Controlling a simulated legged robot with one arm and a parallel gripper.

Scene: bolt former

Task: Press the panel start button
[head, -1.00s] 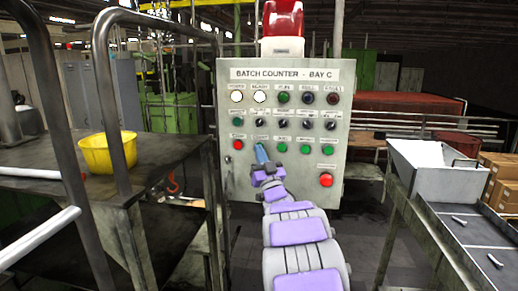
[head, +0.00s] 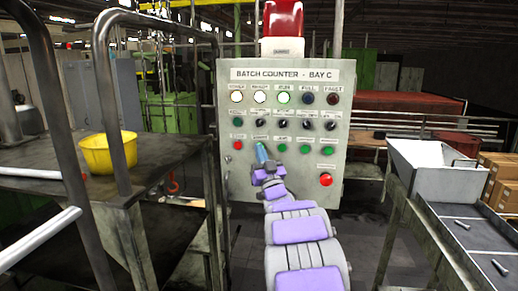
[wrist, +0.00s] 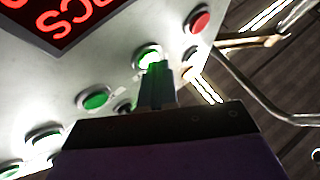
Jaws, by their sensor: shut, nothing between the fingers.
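The grey control panel (head: 232,105), marked "BATCH COUNTER - BAY C", stands straight ahead. Its lower row has a red button (head: 238,145) at the left and green buttons to the right; the small labels are blurred. My gripper (head: 262,152) is shut and empty, its tip at the second place of that row, hiding the button there in the head view. In the wrist view the closed fingers (wrist: 155,80) overlap the lower edge of a brightly lit green button (wrist: 148,54). I cannot tell whether they touch it. The third lamp of the top row (head: 284,98) glows green.
A larger red button (head: 326,180) sits at the panel's lower right, and a red beacon (head: 283,20) on top. A railed bench with a yellow bucket (head: 108,153) is at left. A metal chute (head: 440,180) stands at right.

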